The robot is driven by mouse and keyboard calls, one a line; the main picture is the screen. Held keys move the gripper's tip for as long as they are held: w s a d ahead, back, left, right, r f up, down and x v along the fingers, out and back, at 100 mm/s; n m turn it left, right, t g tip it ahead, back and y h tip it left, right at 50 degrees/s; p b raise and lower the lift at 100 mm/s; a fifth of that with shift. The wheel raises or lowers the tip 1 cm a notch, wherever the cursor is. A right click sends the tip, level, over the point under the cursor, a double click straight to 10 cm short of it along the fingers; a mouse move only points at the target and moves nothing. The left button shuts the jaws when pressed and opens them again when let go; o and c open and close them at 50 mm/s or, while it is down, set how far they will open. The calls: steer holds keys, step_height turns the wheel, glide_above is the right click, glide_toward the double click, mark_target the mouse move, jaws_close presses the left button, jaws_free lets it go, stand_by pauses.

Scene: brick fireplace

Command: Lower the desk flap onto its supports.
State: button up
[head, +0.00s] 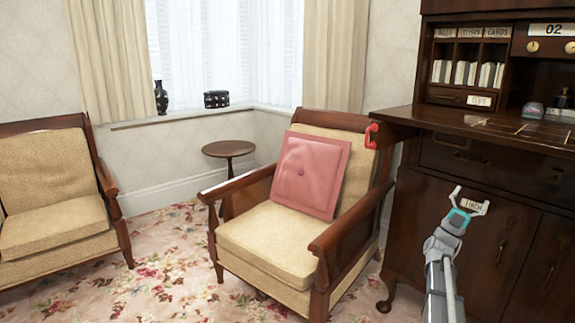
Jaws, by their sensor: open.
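The dark wooden desk (480,180) stands at the right. Its dark top board (440,122), which looks like the flap, appears to lie about level below the pigeonholes; I cannot tell if it rests on supports. A short wooden piece (395,131) sticks out left of the desk with a red handle (371,135) at its end; it may be a support. My gripper (467,201) is open and empty, fingers pointing up, in front of the lower cabinet doors and below the board. It seems to touch nothing. A small label shows between its fingers.
An armchair (275,240) with a pink cushion (311,172) stands close to the desk's left side. A second armchair (55,200) and a small round table (228,149) are farther left. Pigeonholes (468,66) hold cards. Flowered carpet (170,270) lies clear between the chairs.

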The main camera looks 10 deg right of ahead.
steer(key=w+a+f+n+t+y+p, duration=0.1)
steer(key=w+a+f+n+t+y, duration=0.5)
steer(key=a+n+y, duration=0.4)
steer(key=w+a+f+n+t+y+p, duration=0.2)
steer(key=w+a+f+n+t+y, duration=0.2)
steer(key=w+a+n+t+y, duration=0.65)
steer(key=s+a+f+g+y+p, duration=0.1)
steer(key=s+a+f+g+y, duration=0.35)
steer(key=f+g+y, duration=0.2)
steer(key=s+a+f+n+g+y+p, duration=0.1)
steer(key=s+a+f+g+y+p, duration=0.1)
steer(key=s+a+f+g, duration=0.5)
steer(key=s+a+f+n+g+y+p, duration=0.1)
steer(key=s+a+f+g, duration=0.4)
steer(key=s+a, duration=0.65)
steer(key=s+r+g+p, duration=0.2)
steer(key=s+g, duration=0.2)
steer(key=s, duration=0.3)
step_height(320, 180, up, 37)
steer(key=p, duration=3.6)
steer(key=shift+s+p, duration=0.15)
steer(key=shift+p, duration=0.15)
steer(key=shift+r, duration=0.1)
